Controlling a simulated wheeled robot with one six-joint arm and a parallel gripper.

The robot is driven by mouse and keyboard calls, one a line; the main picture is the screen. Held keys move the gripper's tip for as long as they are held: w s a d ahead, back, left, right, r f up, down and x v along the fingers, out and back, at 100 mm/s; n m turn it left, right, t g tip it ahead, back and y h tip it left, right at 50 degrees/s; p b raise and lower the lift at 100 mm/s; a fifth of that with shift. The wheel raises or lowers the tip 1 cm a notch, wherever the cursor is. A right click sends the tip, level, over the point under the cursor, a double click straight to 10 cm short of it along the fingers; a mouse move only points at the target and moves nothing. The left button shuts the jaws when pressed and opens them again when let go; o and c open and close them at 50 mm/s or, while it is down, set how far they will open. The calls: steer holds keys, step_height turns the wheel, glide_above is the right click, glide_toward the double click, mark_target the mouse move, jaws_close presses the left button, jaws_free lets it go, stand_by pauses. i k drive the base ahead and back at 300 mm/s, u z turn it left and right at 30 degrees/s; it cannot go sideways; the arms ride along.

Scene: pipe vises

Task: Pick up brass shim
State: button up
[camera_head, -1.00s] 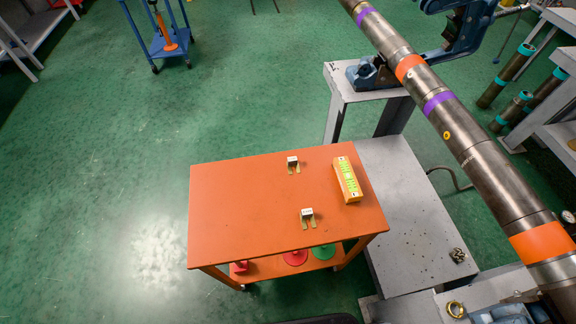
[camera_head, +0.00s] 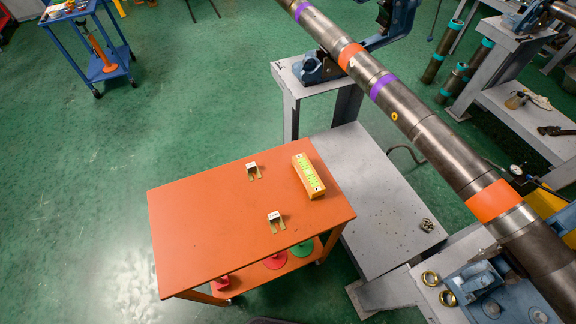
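Two small brass-coloured U-shaped shims, each with a pale block at its top, lie on the orange cart (camera_head: 205,225). One shim (camera_head: 254,172) is near the cart's far edge. The other shim (camera_head: 276,221) is nearer, towards the right front. They are apart from each other, and nothing touches them. My gripper is not in view.
A yellow-orange box with a green top (camera_head: 308,176) lies at the cart's right end. A grey bench (camera_head: 375,200) stands close on the right, with a long banded pipe (camera_head: 430,130) passing above it. Green floor is open to the left. A blue cart (camera_head: 95,50) stands far left.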

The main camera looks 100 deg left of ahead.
mark_target(251, 167)
steer(key=z, duration=0.15)
steer(key=i, duration=0.55)
steer(key=u, duration=4.25)
steer(key=i, duration=0.8)
